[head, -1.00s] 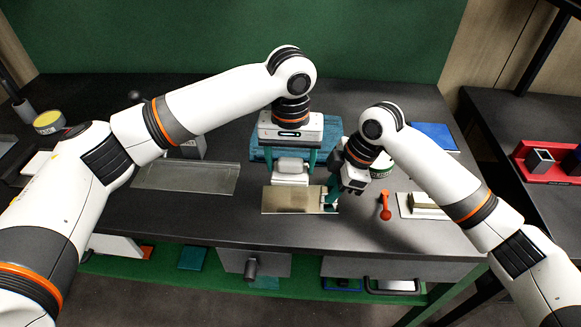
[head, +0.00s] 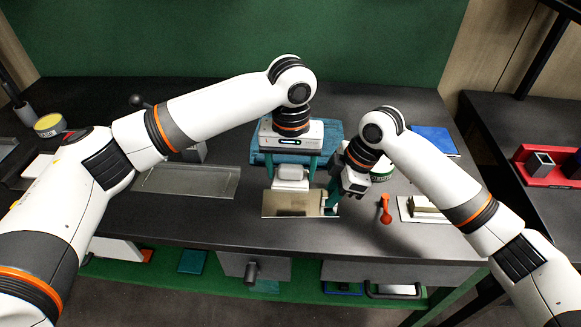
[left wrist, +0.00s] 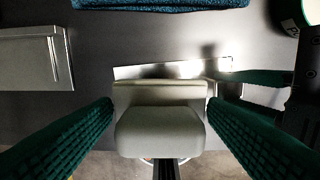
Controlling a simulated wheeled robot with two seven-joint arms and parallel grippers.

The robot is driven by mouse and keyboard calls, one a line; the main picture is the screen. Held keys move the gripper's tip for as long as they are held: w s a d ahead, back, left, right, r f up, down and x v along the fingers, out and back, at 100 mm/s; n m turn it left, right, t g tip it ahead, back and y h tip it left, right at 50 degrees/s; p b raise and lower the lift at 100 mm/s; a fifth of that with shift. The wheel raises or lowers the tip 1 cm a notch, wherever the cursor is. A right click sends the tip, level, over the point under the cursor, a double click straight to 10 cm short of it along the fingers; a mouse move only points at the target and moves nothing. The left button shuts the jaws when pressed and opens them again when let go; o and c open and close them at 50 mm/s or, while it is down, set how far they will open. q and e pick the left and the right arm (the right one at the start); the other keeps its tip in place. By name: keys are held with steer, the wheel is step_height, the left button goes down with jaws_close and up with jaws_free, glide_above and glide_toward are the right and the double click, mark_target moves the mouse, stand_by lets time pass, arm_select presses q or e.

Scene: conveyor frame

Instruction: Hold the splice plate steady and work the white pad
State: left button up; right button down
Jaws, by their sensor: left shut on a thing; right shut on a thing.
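The splice plate (head: 285,205) is a thin shiny rectangle flat near the table's front edge. It also shows behind the pad in the left wrist view (left wrist: 180,70). My left gripper (head: 291,172) points down and is shut on the white pad (head: 292,184), with one green finger on each side. In the left wrist view the pad (left wrist: 160,132) sits between the fingers and overlaps the plate; whether it touches the plate is unclear. My right gripper (head: 332,199) is shut on the plate's right end; its fingertips are partly hidden.
A blue-green cloth (head: 262,157) lies behind the left gripper. A clear tray (head: 187,181) is at left. An orange tool (head: 385,210) and a white board with a block (head: 408,206) are at right. A blue panel (head: 434,139) lies farther back.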

arm_select(q)
step_height(320, 180, down, 7)
steer(key=shift+r, duration=0.15)
steer(key=shift+s+a, duration=0.15)
steer(key=shift+a, duration=1.3)
steer(key=shift+c, duration=0.4)
steer(key=shift+r, duration=0.1)
steer(key=shift+d, duration=1.5)
steer(key=shift+r, duration=3.95)
